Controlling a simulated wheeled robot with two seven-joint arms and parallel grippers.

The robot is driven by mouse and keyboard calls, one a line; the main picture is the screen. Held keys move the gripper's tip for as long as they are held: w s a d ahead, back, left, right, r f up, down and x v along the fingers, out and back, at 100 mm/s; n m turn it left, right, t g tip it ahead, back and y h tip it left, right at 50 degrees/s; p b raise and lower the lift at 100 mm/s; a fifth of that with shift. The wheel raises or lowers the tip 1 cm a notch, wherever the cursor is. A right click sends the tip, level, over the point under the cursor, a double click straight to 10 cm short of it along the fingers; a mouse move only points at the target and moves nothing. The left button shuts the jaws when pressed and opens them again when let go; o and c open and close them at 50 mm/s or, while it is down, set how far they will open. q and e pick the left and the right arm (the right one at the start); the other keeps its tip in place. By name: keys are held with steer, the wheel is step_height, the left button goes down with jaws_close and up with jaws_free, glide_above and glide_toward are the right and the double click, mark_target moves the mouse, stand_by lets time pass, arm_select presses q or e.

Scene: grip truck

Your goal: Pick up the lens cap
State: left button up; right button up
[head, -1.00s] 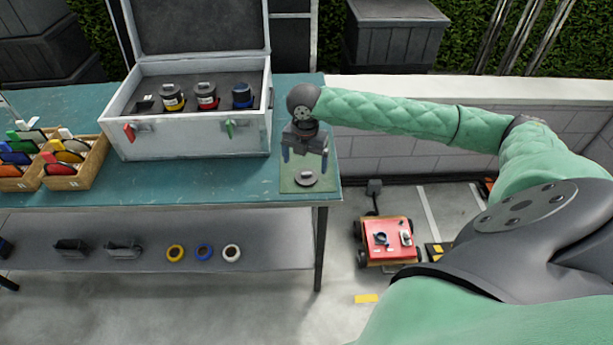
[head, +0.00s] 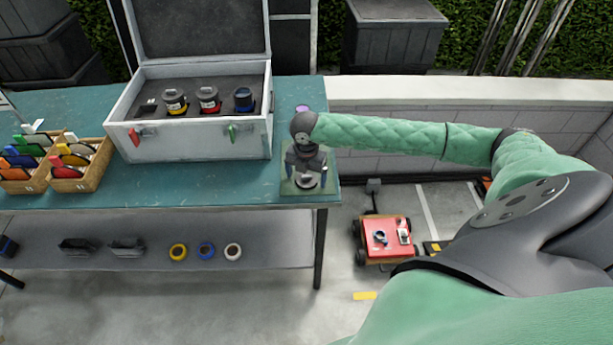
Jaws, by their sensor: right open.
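The lens cap (head: 306,182) is a small dark disc with a pale label. It lies on a green mat (head: 288,188) at the right end of the teal table. My right gripper (head: 306,178) is open and points down over the cap, with one finger at either side of it. The gripper's body hides part of the cap. I cannot tell whether the fingers touch it. My left gripper is not in view.
An open grey case (head: 190,140) with several lenses in dark foam stands left of the mat. Wooden boxes (head: 75,180) of coloured items sit at the far left. A lower shelf (head: 150,258) holds tape rolls. A red-topped cart (head: 385,236) stands on the floor at right.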

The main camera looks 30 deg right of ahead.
steer(key=shift+f, duration=0.2)
steer(key=c, duration=0.9)
steer(key=shift+c, duration=0.8)
steer(key=shift+r, duration=0.2)
